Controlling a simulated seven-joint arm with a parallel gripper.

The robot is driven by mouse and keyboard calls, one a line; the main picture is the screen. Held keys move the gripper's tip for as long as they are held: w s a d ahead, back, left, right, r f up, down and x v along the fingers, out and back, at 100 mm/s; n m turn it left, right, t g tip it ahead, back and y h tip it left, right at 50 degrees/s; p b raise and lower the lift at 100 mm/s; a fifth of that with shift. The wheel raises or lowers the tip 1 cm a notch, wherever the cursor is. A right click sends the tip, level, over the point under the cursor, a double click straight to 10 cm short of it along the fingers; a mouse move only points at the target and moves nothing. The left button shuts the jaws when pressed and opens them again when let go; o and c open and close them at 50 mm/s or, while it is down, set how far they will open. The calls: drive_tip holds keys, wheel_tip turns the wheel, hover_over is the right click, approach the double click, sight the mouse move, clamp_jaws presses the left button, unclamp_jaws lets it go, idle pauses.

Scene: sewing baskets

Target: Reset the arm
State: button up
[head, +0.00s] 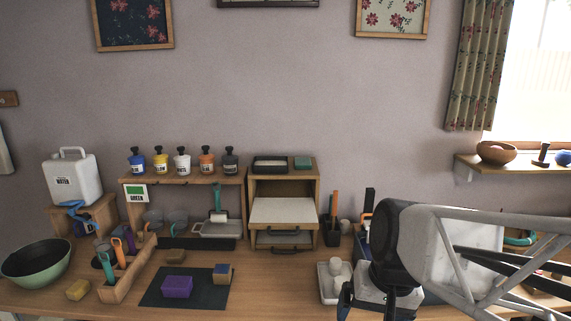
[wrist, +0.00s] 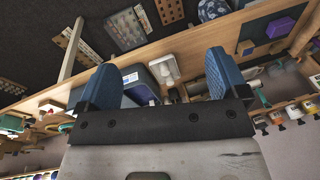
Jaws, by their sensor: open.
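My arm comes in from the right edge of the head view. My gripper (head: 368,300) hangs at its end, low in the picture, over the right part of the workbench (head: 275,296). In the wrist view my gripper (wrist: 158,75) shows two blue finger pads standing wide apart. Nothing is between them, so it is open and empty. Behind the gap the wrist view shows a blue-and-white box (wrist: 140,88) and a small white tray (wrist: 164,68), both apart from the fingers. My arm hides part of the bench's right side.
A wooden cabinet (head: 284,198) and a shelf of several small paint pots (head: 182,163) stand at the back. A green bowl (head: 37,262) is far left.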

drive_tip(key=s+d+n+h, duration=0.1)
drive_tip(key=s+d, duration=0.3)
drive_tip(key=s, duration=0.1)
drive_tip(key=shift+t+h, duration=0.4)
